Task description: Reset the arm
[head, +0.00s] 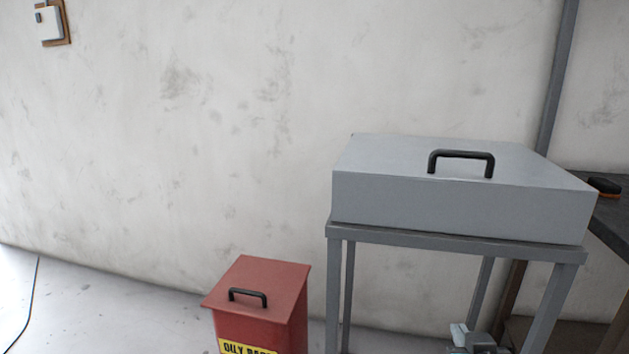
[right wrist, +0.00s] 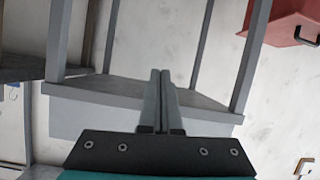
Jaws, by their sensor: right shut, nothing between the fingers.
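My right gripper (head: 460,334) shows at the bottom of the head view, low in front of the grey metal stand. In the right wrist view its two fingers (right wrist: 160,76) lie together, shut and empty. They overlap the stand's frame in that picture, but I cannot tell the gap; no contact is evident. My left gripper is not in view.
A grey box with a black handle (head: 459,205) sits on the stand (head: 440,240). A red lidded bin (head: 262,285) stands to its left, and a dark bench (head: 612,222) to its right. The floor at far left (head: 80,310) is clear except for a thin cable.

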